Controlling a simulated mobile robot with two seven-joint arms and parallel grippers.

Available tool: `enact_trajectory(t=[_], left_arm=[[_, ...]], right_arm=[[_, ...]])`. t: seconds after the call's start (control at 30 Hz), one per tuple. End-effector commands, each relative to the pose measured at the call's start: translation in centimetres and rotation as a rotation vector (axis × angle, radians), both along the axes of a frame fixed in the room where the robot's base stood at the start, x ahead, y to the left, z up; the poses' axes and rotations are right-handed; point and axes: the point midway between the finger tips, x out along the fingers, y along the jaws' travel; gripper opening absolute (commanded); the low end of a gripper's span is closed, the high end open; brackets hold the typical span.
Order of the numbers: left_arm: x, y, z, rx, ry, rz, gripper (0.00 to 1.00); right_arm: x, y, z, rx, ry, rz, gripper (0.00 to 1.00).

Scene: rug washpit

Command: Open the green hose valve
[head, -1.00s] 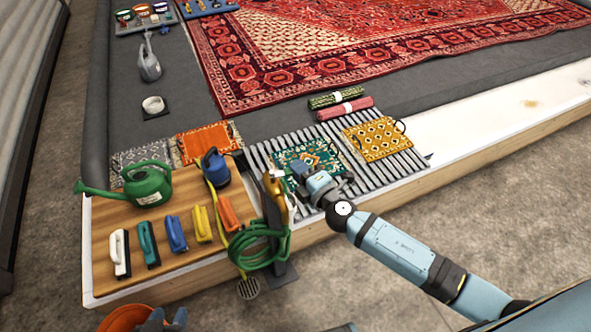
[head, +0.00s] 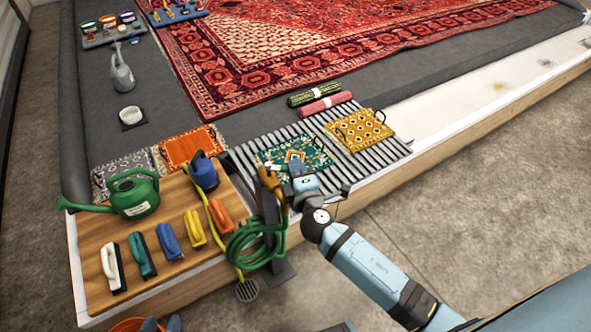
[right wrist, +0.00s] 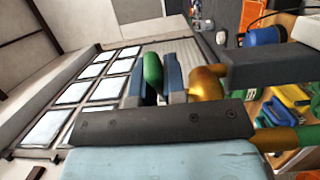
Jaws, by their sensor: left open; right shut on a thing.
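The brass hose valve (head: 269,183) stands on a dark post at the right end of the wooden board. It also shows in the right wrist view (right wrist: 207,84). The green hose (head: 256,243) hangs coiled below it. My right gripper (head: 287,174) is at the valve. In the right wrist view its blue-grey fingers are shut on the green valve handle (right wrist: 153,71), which sticks out between them beside the brass body.
Slats (head: 329,150) with small rugs lie behind my right gripper.

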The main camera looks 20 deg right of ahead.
Motion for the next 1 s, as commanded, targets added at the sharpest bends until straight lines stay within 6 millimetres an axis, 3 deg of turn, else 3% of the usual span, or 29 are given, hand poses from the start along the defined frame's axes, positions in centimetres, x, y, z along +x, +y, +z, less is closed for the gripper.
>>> enact_trajectory(t=[0.6, 0.63, 0.73, 1.0], left_arm=[[0.1, -0.12, 0.41, -0.009, -0.011, -0.001, 0.43], [0.08, -0.11, 0.36, -0.008, -0.01, -0.001, 0.43], [0.04, -0.11, 0.17, -0.007, -0.007, -0.001, 0.43], [-0.02, -0.09, -0.04, -0.006, -0.004, -0.002, 0.43]], right_arm=[[-0.24, 0.12, -0.04, 0.0, 0.001, -0.044, 0.0], [-0.23, 0.12, -0.04, 0.0, 0.001, -0.044, 0.16], [-0.23, 0.12, -0.03, 0.0, 0.001, -0.044, 0.37], [-0.21, 0.12, -0.01, 0.0, 0.0, -0.044, 0.37]])
